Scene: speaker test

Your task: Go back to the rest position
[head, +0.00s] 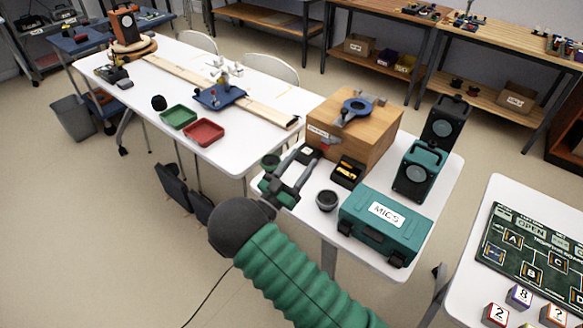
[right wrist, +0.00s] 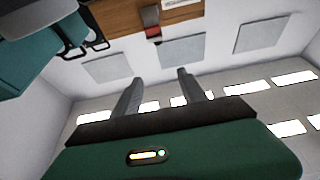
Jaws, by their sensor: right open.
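My right gripper (head: 303,160) is at the near left edge of the white table in the middle of the head view, at the end of my green ribbed arm. Its two grey fingers are apart, and I see nothing held between them. In the right wrist view the fingers (right wrist: 160,76) also stand apart, with only wall and ceiling lights behind them. My left gripper is in neither view.
Near the right gripper are a wooden box (head: 378,136), a small black box (head: 347,172), a dark round cup (head: 327,201) and a teal MICS case (head: 352,222). Speakers (head: 421,171) stand behind. Open floor (head: 100,240) lies to the left.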

